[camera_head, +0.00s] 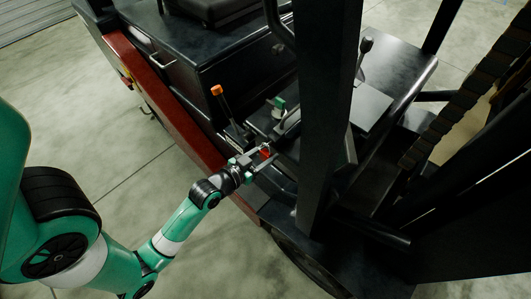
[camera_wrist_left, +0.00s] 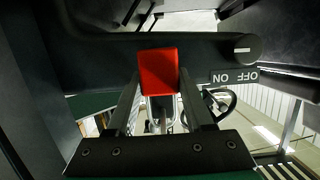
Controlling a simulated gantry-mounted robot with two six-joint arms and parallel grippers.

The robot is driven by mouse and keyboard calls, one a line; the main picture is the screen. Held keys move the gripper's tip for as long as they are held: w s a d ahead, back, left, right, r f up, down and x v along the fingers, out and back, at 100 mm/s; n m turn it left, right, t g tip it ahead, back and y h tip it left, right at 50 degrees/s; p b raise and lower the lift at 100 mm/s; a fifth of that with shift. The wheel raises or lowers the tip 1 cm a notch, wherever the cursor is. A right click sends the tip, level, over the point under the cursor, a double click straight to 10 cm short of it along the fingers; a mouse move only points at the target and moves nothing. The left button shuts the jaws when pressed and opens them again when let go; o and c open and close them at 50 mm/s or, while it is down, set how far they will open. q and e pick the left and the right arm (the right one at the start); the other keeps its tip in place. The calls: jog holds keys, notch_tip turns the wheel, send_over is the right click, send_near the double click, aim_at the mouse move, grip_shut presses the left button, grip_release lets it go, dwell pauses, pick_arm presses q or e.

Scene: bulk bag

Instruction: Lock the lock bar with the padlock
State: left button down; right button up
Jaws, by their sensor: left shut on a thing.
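My left gripper (camera_head: 264,161) is shut on a red padlock (camera_head: 266,153), beside the forklift's operator area. In the left wrist view the padlock (camera_wrist_left: 158,72) sits between the tips of the two dark fingers, with part of its silver shackle (camera_wrist_left: 161,104) showing between them. A dark bar-like part (camera_wrist_left: 105,58) runs across behind the padlock; I cannot tell for certain that it is the lock bar, or whether the shackle passes through anything. My right gripper is not in view.
A round dark knob (camera_wrist_left: 240,48) and an ON/OFF label (camera_wrist_left: 234,76) are right of the padlock. An orange-tipped lever (camera_head: 217,91) stands left of my gripper. A thick black post (camera_head: 325,120) rises close on the right. Open concrete floor (camera_head: 110,150) lies left of the forklift.

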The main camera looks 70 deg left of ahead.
pick_arm(q)
jog(key=shift+c, duration=1)
grip_release()
jog(key=p+v, duration=0.1)
jog(key=v, duration=1)
jog(key=shift+s+r, duration=0.15)
jog(key=shift+s, duration=0.1)
jog(key=shift+d, duration=0.1)
